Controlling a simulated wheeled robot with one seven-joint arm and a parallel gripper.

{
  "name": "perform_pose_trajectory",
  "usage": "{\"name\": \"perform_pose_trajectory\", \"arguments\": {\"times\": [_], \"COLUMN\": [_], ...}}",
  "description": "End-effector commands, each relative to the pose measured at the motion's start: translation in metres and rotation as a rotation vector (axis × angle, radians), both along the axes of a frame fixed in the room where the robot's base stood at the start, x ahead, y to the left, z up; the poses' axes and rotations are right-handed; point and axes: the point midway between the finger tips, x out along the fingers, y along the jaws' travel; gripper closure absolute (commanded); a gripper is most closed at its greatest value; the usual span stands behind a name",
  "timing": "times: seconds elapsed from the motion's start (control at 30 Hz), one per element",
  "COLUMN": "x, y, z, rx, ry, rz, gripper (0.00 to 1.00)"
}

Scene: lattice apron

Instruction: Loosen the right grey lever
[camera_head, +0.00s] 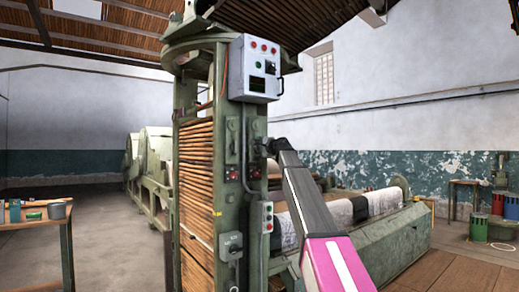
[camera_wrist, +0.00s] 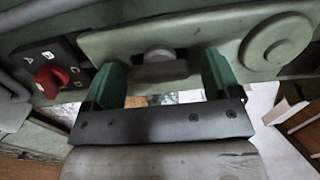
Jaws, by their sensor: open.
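A grey lever (camera_wrist: 159,71) shows in the wrist view as a short bar under a rounded hub, on a pale green machine plate (camera_wrist: 120,42). I cannot tell for sure whether it is the right one, as no second grey lever shows clearly. My gripper (camera_wrist: 162,64) is open, with one dark green finger on each side of the lever. I see a gap on both sides, so the fingers do not look closed on it. In the head view my arm reaches up to the machine's green post (camera_head: 254,150), and the fingers and lever cannot be made out there.
A red rotary knob (camera_wrist: 49,79) on a dark lettered plate sits left of my gripper. A round raised boss (camera_wrist: 277,40) is on the right. In the head view, a grey control box (camera_head: 254,68) hangs above my arm and a small button box (camera_head: 267,217) sits below.

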Motion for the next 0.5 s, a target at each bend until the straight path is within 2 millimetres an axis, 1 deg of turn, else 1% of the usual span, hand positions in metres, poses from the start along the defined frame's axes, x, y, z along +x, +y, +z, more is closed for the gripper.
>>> {"name": "perform_pose_trajectory", "arguments": {"times": [0.03,0.07,0.1,0.2,0.5], "x": [-0.0002,-0.0002,-0.0002,-0.0002,-0.0003], "y": [-0.0001,-0.0001,-0.0002,-0.0002,-0.0002], "z": [-0.0001,-0.0001,0.0,0.0,-0.0002], "rx": [0.0,0.0,0.0,0.0,-0.015], "ry": [0.0,0.0,0.0,0.0,-0.009], "rz": [0.0,0.0,0.0,0.0,0.0], "gripper": [0.17,0.24,0.37,0.67,0.66]}}
